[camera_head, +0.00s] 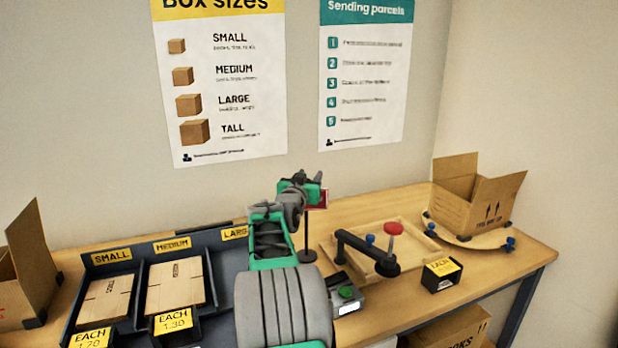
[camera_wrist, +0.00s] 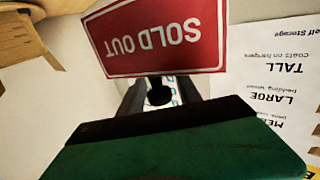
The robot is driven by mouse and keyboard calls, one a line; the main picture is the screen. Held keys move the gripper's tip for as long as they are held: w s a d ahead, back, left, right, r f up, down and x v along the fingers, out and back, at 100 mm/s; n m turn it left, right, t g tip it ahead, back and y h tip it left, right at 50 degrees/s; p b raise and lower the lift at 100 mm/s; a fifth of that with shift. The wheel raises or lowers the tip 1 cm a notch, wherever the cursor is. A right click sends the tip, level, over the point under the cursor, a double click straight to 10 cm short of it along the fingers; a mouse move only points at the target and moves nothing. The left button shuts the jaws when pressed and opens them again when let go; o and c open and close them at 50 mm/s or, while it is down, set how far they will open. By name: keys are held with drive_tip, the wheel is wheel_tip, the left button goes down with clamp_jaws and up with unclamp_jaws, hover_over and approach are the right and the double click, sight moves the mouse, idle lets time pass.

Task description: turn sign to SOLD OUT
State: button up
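The sign is a red plate with a white border. In the wrist view the sign (camera_wrist: 155,38) fills the top middle and reads SOLD OUT, upside down in that picture. In the head view only a red bit of the sign (camera_head: 319,199) shows behind my gripper (camera_head: 315,190); its thin dark stand rises from a round base (camera_head: 306,256) on the bench. In the wrist view my gripper's dark fingers (camera_wrist: 161,94) stand apart just below the plate, with a dark round knob between them. Gaps show beside the knob; whether a finger touches the plate is hidden.
A dark tray (camera_head: 215,262) of flat cartons lies left of my arm. Right of the sign are a wooden jig (camera_head: 350,262) with a dark lever and red knob (camera_head: 393,229), a price block (camera_head: 441,275) and an open carton (camera_head: 470,205). Posters hang on the wall behind.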

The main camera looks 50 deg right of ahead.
clamp_jaws()
drive_tip(key=shift+t, duration=0.3)
drive_tip(key=shift+w+a+n+t+y+b, duration=0.1)
drive_tip(key=shift+w+n+t+y+b, duration=0.1)
drive_tip(key=shift+n+t+y+b, duration=0.5)
drive_tip(key=shift+w+a+n+t+y+b, duration=0.2)
drive_tip(key=shift+n+t+y, duration=0.3)
drive_tip(key=shift+n+t, duration=0.5)
drive_tip(key=shift+d, duration=0.1)
drive_tip(key=shift+o, duration=0.6)
unclamp_jaws()
